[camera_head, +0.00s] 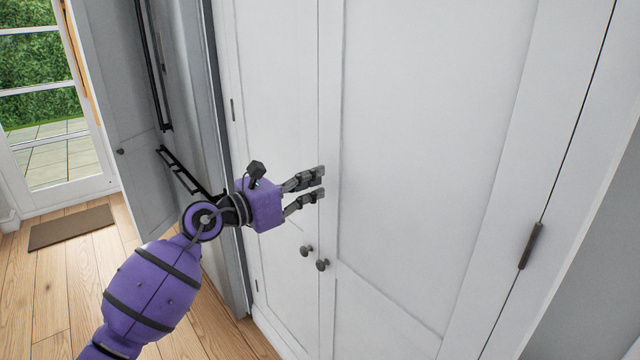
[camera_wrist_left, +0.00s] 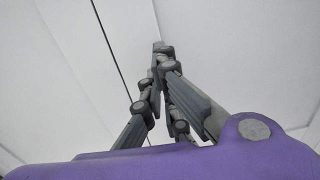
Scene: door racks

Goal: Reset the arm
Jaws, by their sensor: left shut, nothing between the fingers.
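My left arm (camera_head: 155,290) is purple with dark bands and comes in from the lower left of the head view. Its gripper (camera_head: 322,184) is in front of the white cabinet doors (camera_head: 430,130), above two round dark knobs (camera_head: 314,258). In the left wrist view the gripper's fingers (camera_wrist_left: 160,52) come together at the tips, with nothing between them. A pale door surface with a dark seam lies behind them. Whether the fingertips touch the door cannot be told. My right gripper is not in view.
A brown mat (camera_head: 70,227) lies on the wooden floor (camera_head: 40,290) near a glazed door (camera_head: 45,110). The floor at the lower left is clear.

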